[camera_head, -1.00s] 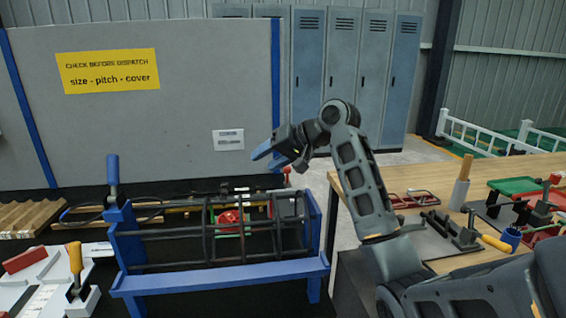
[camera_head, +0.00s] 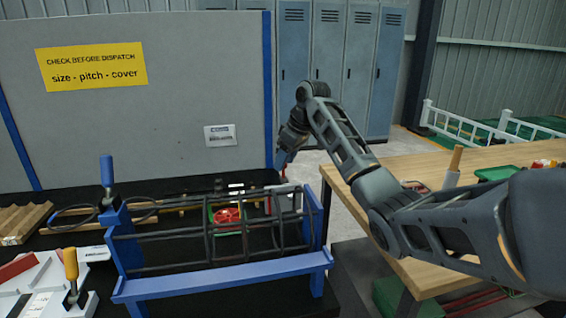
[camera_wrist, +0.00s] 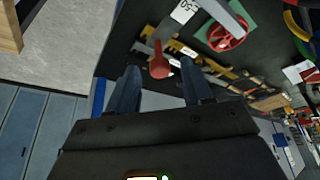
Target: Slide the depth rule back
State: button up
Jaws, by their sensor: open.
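My gripper (camera_head: 284,158) points down beside the far right end of the rebar cage in the head view. In the wrist view its two blue fingers (camera_wrist: 160,72) are apart, with nothing held between them. A red knob or handle (camera_wrist: 160,62) shows beyond and between the fingertips, apparently below them. A grey strip with a white "50" label (camera_wrist: 183,11) lies near it. I cannot tell for sure which piece is the depth rule. The rebar cage (camera_head: 160,237) rests in a blue stand (camera_head: 220,276), with a red wheel (camera_head: 228,215) showing behind its bars; the wheel also shows in the wrist view (camera_wrist: 228,34).
Yellow bars (camera_wrist: 200,62) lie on the dark bench near the fingers. A wooden table (camera_head: 400,175) stands to the right. A grey panel (camera_head: 150,120) rises behind the bench. A yellow-handled clamp (camera_head: 72,270) stands at the front left.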

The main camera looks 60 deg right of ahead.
jog(key=shift+x, duration=1.05)
grip_shut()
